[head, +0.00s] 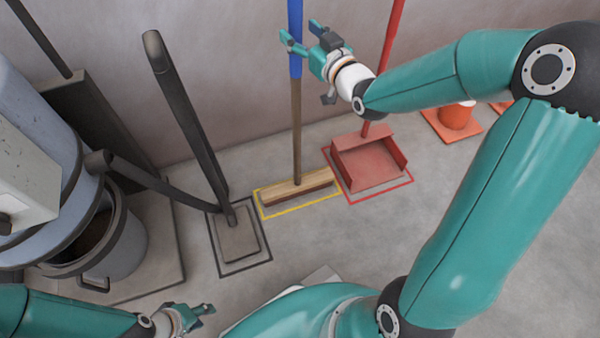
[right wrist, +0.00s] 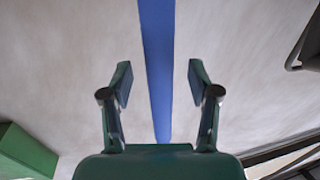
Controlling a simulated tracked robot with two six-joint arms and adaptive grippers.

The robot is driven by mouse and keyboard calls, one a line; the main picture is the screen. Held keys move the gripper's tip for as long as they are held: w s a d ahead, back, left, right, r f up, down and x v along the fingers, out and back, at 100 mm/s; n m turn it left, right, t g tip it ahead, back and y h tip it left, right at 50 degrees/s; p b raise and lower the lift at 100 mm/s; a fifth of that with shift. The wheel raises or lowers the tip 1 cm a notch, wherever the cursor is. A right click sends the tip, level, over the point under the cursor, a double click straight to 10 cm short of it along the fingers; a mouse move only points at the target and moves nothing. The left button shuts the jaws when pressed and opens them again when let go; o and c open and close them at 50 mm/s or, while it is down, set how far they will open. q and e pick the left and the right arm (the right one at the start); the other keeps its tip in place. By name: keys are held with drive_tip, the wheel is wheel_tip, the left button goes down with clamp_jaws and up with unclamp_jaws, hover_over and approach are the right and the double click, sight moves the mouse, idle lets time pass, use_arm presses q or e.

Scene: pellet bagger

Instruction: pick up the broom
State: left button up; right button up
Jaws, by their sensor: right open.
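The broom (head: 297,132) stands upright against the wall, its wooden head on the floor inside a yellow outline. Its upper handle is blue. My right gripper (head: 301,33) is open at the blue part of the handle. In the right wrist view the blue handle (right wrist: 158,40) runs between the two spread fingers of the right gripper (right wrist: 158,78), with clear space on both sides; the fingers are not closed on it. My left gripper (head: 207,309) is low at the bottom left, away from the broom; its finger opening is unclear.
A red dustpan (head: 368,163) with a long red handle stands right of the broom in a red outline. A dark long-handled tool (head: 190,120) stands left of it. A grey machine with a bucket (head: 125,240) is at left. Orange cones (head: 455,117) are at right. Front floor is clear.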

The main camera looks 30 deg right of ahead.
drive_tip(key=shift+w, duration=1.3)
clamp_jaws()
drive_tip(key=shift+d+r, duration=0.1)
drive_tip(key=shift+r, duration=0.05)
